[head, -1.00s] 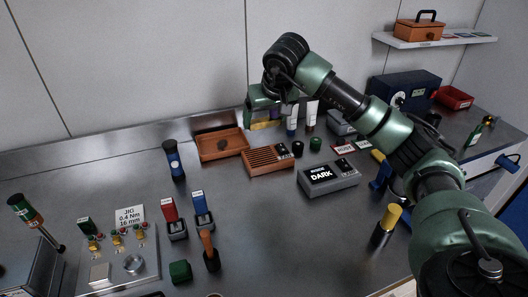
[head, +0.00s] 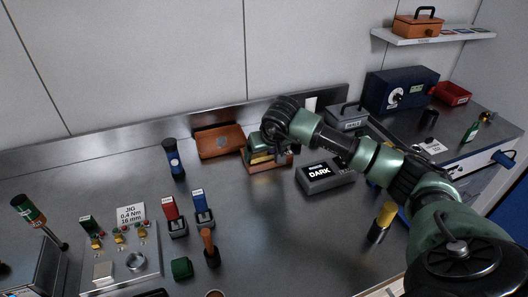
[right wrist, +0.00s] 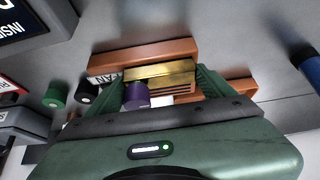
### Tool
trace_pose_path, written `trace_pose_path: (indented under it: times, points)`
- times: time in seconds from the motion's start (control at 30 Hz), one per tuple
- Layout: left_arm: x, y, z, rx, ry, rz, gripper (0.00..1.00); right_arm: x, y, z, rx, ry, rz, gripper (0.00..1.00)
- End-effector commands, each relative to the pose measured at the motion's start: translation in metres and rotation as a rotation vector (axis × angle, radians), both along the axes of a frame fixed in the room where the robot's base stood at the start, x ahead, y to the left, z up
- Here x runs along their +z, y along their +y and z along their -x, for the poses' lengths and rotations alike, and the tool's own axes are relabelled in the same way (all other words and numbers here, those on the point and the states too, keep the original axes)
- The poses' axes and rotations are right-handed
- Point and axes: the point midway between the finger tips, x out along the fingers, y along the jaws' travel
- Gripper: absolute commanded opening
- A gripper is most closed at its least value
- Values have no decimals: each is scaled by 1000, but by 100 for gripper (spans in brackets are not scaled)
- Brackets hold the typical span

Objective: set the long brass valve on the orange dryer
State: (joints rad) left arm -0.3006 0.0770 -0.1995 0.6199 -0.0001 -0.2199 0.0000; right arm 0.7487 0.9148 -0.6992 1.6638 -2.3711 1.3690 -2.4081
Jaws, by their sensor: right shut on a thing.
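The long brass valve (right wrist: 160,73) is a gold block with a purple knob (right wrist: 134,95). My right gripper (right wrist: 163,84) is shut on it, with a green finger at each end. The orange dryer (right wrist: 140,53), a slatted box, lies directly below the valve in the right wrist view. I cannot tell whether the valve touches the slats. In the head view the right gripper (head: 268,148) covers most of the dryer (head: 268,167), whose front edge shows. My left gripper is not in view.
An orange tray (head: 220,141) stands left of the dryer. A grey box reading DARK (head: 325,176) stands to its right. Red and blue stamps (head: 202,208) and a jig panel (head: 125,255) are at the front left. Bare bench lies in front of the dryer.

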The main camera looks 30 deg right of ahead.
Motion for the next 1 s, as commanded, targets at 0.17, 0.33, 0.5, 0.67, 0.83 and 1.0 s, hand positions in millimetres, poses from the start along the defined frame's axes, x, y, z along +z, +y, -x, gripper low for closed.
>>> trace_pose_path:
  times: [0.17, 0.33, 0.5, 0.67, 0.83, 1.0]
  points:
    - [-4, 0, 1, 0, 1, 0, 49, -3, 0, 0, 1, -2, 1, 30]
    - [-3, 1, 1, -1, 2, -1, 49, -3, 0, 0, 1, 0, 0, 100]
    - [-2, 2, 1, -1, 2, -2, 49, -2, 0, 0, 1, 1, 0, 100]
    - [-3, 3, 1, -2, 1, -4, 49, 9, 1, 4, 2, -4, 2, 100]
    - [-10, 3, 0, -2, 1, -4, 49, 39, 4, 20, 2, -6, 2, 100]
    - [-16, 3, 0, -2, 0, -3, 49, 71, 9, 38, 1, -6, 2, 100]
